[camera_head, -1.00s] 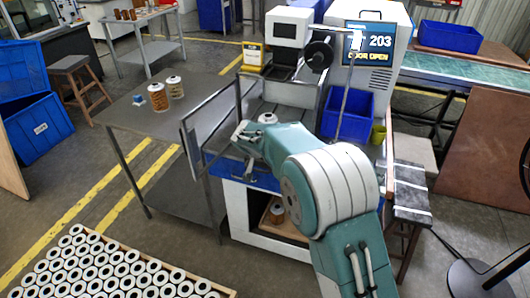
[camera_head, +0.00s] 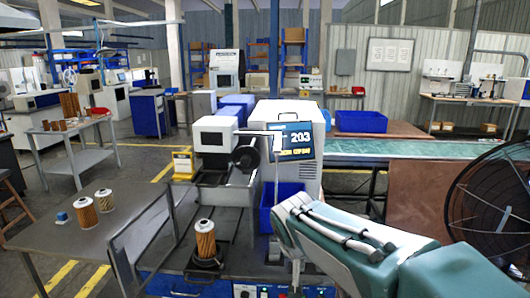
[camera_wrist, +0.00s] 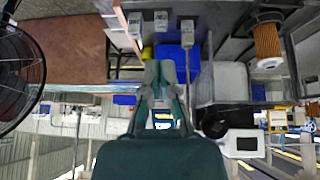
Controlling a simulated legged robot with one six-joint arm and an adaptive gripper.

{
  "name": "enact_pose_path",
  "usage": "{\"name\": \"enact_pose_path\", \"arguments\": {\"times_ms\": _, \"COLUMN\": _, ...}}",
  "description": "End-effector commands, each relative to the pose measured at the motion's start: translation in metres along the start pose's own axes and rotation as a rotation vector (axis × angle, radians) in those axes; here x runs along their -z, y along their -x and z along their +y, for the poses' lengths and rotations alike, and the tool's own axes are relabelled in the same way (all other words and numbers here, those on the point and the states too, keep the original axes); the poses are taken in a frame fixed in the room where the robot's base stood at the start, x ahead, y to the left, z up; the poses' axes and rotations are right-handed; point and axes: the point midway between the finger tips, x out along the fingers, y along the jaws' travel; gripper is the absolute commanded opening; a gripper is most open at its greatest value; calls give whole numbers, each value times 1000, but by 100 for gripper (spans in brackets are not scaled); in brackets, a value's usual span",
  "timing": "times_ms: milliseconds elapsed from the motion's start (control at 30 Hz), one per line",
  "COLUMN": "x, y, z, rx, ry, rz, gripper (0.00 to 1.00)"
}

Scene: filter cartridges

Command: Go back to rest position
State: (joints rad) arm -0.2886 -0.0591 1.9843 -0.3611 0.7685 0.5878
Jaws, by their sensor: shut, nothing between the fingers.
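My gripper (camera_wrist: 165,68) shows in the wrist view with its green-grey fingers brought together and nothing between them. It hangs clear of the fixture. A filter cartridge (camera_head: 205,239) with orange-brown pleats and a white top stands upright on a dark holder in the machine (camera_head: 293,150). It also shows in the wrist view (camera_wrist: 267,42), well to the right of my gripper.
Two cartridges (camera_head: 86,212) (camera_head: 104,200) and a small blue item (camera_head: 62,217) stand on the grey table (camera_head: 45,236) at left. An open door panel (camera_head: 140,240) stands beside the machine. A blue bin (camera_head: 280,195) is behind my arm. A black fan (camera_head: 487,200) stands at right.

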Motion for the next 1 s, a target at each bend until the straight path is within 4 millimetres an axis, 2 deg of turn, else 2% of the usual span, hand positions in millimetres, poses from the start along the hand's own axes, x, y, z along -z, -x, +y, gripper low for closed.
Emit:
{"name": "enact_pose_path", "arguments": {"times_ms": 33, "x": -11, "y": 12, "z": 16, "rx": 3, "ry": -4, "rz": -2, "gripper": 0}}
{"name": "enact_pose_path", "arguments": {"times_ms": 100, "x": -28, "y": 26, "z": 33, "rx": 9, "ry": 0, "rz": -12, "gripper": 0}}
{"name": "enact_pose_path", "arguments": {"times_ms": 300, "x": -82, "y": 58, "z": 72, "rx": 36, "ry": 17, "rz": -33, "gripper": 0}}
{"name": "enact_pose_path", "arguments": {"times_ms": 433, "x": -121, "y": 73, "z": 90, "rx": 58, "ry": 32, "rz": -39, "gripper": 0}}
{"name": "enact_pose_path", "arguments": {"times_ms": 600, "x": -166, "y": 84, "z": 103, "rx": 89, "ry": 52, "rz": -40, "gripper": 0}}
{"name": "enact_pose_path", "arguments": {"times_ms": 767, "x": -186, "y": 86, "z": 106, "rx": 105, "ry": 65, "rz": -38, "gripper": 0}}
{"name": "enact_pose_path", "arguments": {"times_ms": 1000, "x": -188, "y": 86, "z": 106, "rx": 107, "ry": 69, "rz": -40, "gripper": 0}}
